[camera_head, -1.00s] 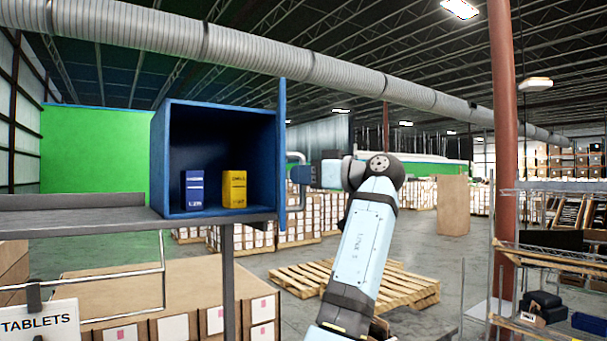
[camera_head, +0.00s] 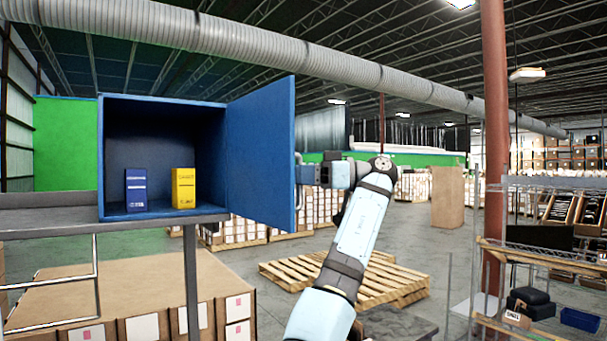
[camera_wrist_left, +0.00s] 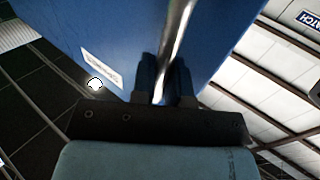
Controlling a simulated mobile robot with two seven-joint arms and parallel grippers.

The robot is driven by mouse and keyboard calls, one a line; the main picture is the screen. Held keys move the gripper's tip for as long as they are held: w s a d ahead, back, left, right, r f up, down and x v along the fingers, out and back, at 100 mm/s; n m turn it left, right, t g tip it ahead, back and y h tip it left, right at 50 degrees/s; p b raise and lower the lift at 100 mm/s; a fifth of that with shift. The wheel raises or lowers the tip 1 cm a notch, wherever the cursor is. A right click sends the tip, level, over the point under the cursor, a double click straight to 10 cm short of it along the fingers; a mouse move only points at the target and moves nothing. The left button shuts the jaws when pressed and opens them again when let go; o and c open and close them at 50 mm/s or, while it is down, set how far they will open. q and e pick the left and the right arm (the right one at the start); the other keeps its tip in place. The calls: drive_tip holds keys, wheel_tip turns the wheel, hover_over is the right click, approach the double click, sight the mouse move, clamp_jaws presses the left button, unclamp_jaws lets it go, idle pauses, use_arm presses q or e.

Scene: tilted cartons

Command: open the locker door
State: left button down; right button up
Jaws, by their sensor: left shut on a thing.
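The blue locker (camera_head: 160,101) stands on a grey shelf with its front open toward me. Its blue door (camera_head: 260,150) is hinged at the right side and swung wide, with its inner face showing. The metal handle (camera_wrist_left: 178,38) is on the door's outer side, and only a bit shows past the free edge in the head view. My left gripper (camera_head: 303,173) is shut on the handle. In the left wrist view its dark fingers (camera_wrist_left: 165,80) are closed around the bar. My right gripper is not in view.
A blue carton (camera_head: 135,190) and a yellow carton (camera_head: 184,188) stand upright inside the locker. The grey shelf (camera_head: 50,219) runs to the left. Boxes (camera_head: 140,290) are stacked below. A wooden pallet (camera_head: 385,280) lies on the floor, and a wire rack (camera_head: 540,250) stands at right.

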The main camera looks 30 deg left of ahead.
use_arm(q)
drive_tip(key=shift+w, duration=0.1)
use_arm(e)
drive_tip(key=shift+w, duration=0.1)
use_arm(q)
drive_tip(key=c, duration=1.2)
unclamp_jaws()
drive_tip(key=shift+a, duration=0.1)
drive_tip(key=shift+o, duration=0.2)
drive_tip(key=shift+a, duration=0.1)
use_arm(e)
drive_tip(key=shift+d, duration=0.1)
